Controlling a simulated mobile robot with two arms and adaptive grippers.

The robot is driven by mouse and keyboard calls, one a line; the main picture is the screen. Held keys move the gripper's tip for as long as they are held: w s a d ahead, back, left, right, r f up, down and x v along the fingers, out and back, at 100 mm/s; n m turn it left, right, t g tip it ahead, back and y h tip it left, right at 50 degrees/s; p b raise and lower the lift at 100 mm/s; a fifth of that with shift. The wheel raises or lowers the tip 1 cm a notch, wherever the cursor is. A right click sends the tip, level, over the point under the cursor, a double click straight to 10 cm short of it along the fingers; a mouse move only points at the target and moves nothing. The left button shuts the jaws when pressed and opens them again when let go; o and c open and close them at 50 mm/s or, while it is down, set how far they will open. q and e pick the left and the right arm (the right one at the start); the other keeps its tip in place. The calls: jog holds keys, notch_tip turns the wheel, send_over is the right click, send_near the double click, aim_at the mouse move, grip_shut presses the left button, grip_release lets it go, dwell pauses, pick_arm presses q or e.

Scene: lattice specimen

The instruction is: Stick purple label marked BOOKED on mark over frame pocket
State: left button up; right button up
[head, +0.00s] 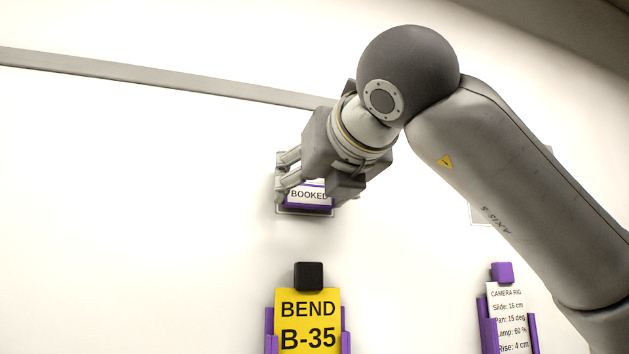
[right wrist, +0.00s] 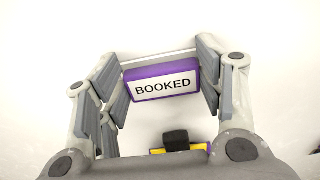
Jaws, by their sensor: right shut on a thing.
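The purple-edged label with a white face reading BOOKED (head: 309,196) is between the fingers of my right gripper (head: 311,184), which is shut on its two ends. In the right wrist view the label (right wrist: 161,83) sits between the fingers, its text nearly level. Behind it on the white wall is a thin grey outlined mark (head: 305,213), mostly hidden by the gripper and label. I cannot tell whether the label touches the wall. Below the mark is a purple pocket (head: 269,322) holding a yellow card (head: 308,306) reading BEND B-35. My left gripper is not in view.
A black block (head: 309,276) sits above the yellow card. At the right, another purple pocket (head: 487,328) holds a white CAMERA RIG card (head: 507,306) under a purple block (head: 502,271). Another outline (head: 480,213) is partly behind my arm. A grey rail (head: 150,77) crosses the wall; the left wall is clear.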

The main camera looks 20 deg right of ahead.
jog(key=shift+d+r, duration=0.1)
jog(key=shift+r, duration=0.05)
jog(key=o, duration=1.1)
jog(key=shift+w+f, duration=0.2)
jog(key=shift+w, duration=0.35)
jog(key=shift+s, duration=0.15)
jog(key=o, duration=0.3)
jog(key=shift+s, duration=0.2)
jog(key=shift+w, duration=0.2)
